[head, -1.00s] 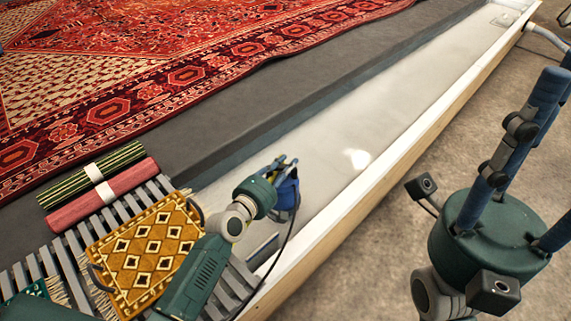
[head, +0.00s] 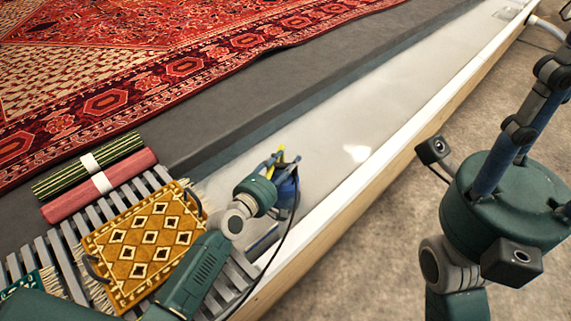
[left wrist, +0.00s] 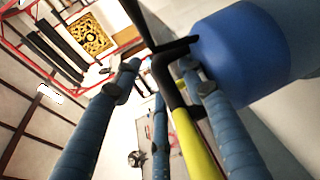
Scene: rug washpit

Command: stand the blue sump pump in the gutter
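The blue sump pump (head: 287,190) is over the near part of the pale gutter (head: 345,120), beside the slatted grating. I cannot tell whether it touches the gutter floor. In the left wrist view the pump's blue body (left wrist: 242,50) fills the upper right, with a yellow and black handle (left wrist: 195,148) in front of the right-hand fingers. My left gripper (head: 281,158) is at the pump's top. Its fingers are spread, with a clear gap to the left finger (left wrist: 95,125). My right gripper (head: 540,130) is empty, its fingers pointing up and apart, outside the gutter.
A slatted grating (head: 55,240) carries a yellow patterned mat (head: 145,245). A striped green roll (head: 90,165) and a red roll (head: 125,178) lie beside it. A large red rug (head: 110,90) covers the upper left. A dark cable runs over the gutter's pale front rim (head: 335,195).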

